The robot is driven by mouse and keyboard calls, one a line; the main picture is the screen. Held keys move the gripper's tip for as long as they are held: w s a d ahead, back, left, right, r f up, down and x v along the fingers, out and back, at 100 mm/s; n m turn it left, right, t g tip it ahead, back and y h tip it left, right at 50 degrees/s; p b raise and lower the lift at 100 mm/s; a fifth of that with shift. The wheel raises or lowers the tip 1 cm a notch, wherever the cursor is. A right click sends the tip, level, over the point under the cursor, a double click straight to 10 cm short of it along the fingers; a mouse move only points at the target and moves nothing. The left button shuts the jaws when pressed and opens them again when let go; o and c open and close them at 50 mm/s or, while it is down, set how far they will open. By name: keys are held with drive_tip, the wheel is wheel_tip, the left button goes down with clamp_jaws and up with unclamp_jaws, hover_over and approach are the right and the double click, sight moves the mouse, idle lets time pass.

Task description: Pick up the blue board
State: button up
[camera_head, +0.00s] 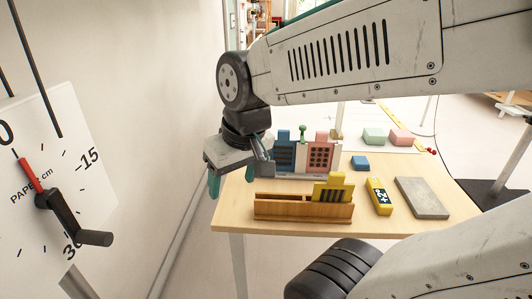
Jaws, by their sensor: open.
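The blue board (285,153) stands upright in a grey rack (306,177) toward the back left of the table. It has rows of dark slots and a small tab on top. A pink board (320,151) with dark dots stands to its right in the same rack. My gripper (240,182) points down, open and empty, at the table's left edge. It is left of the blue board, and its right finger overlaps the board's left side in the picture. I cannot tell whether they touch.
A wooden holder (280,208) with a yellow board (334,187) stands in front of the rack. A yellow labelled block (379,196), a grey slab (421,198) and a small blue block (361,163) lie to the right. A dial panel (75,150) stands at the far left.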

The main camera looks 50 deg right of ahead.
drive_tip(key=w+d+f+m+t, duration=0.25)
drive_tip(key=w+d, duration=0.35)
drive_tip(key=w, duration=0.4)
drive_tip(key=m+t+h, duration=0.2)
drive_tip(key=m+h, duration=0.4)
drive_tip(key=h, duration=0.3)
approach(284, 132)
drive_tip(key=w+d+f, duration=0.1)
drive_tip(key=w+f, duration=0.1)
drive_tip(key=d+f, duration=0.1)
drive_tip(key=shift+w+d+f, duration=0.3)
drive_tip(key=shift+w+f, duration=0.1)
drive_tip(key=shift+h, duration=0.3)
drive_tip(key=x, duration=0.5)
drive_tip(key=r+x, duration=0.1)
drive_tip(key=x, duration=0.1)
drive_tip(key=shift+w+d+f, duration=0.25)
drive_tip(key=shift+w+d, duration=0.05)
drive_tip(key=shift+d, duration=0.2)
drive_tip(key=shift+c, duration=0.3)
drive_tip(key=c, duration=1.3)
